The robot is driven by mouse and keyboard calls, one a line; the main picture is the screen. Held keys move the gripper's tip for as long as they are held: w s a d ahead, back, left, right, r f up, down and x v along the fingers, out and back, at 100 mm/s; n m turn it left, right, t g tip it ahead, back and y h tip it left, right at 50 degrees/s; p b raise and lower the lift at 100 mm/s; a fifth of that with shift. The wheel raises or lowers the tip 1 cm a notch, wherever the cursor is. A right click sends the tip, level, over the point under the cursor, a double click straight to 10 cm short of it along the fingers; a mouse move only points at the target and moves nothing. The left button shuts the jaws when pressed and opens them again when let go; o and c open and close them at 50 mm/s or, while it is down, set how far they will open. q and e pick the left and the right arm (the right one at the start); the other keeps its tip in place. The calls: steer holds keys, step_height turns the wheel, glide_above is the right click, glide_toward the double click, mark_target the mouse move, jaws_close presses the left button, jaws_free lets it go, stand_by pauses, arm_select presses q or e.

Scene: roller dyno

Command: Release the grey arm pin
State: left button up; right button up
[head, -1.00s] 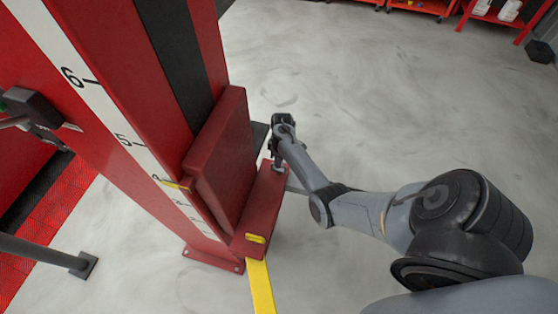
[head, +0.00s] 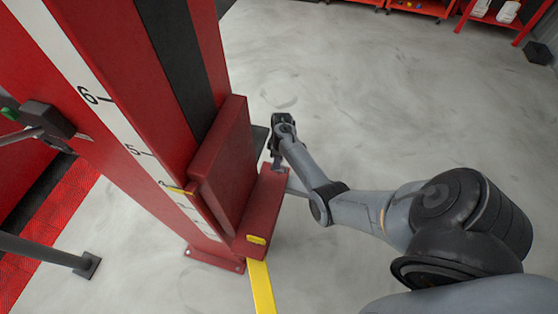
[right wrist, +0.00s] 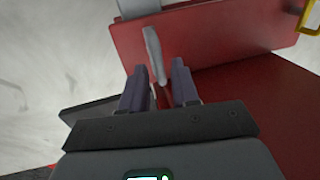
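The grey arm pin (right wrist: 153,55) stands up from the red lift arm bracket in the right wrist view. In the head view the pin (head: 277,163) is small, at the bracket's far end. My right gripper (right wrist: 160,67) has its two dark fingers apart, with the pin's shaft in the gap just beyond the tips, closer to the left finger. I cannot tell whether a finger touches it. In the head view my right gripper (head: 277,148) points down over the pin. My left gripper is not in view.
The red lift post (head: 120,120) with its height scale and the red carriage (head: 226,165) stand left of my right arm. A yellow strip (head: 261,285) lies below the bracket. Red shelves (head: 415,8) stand at the back.

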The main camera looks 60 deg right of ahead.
steer(key=shift+o, duration=0.5)
steer(key=shift+s+f, duration=0.1)
step_height(320, 180, up, 11)
steer(key=d, duration=0.2)
steer(key=shift+w+f+p, duration=0.2)
steer(key=shift+w+p, duration=0.05)
steer(key=shift+p, duration=0.2)
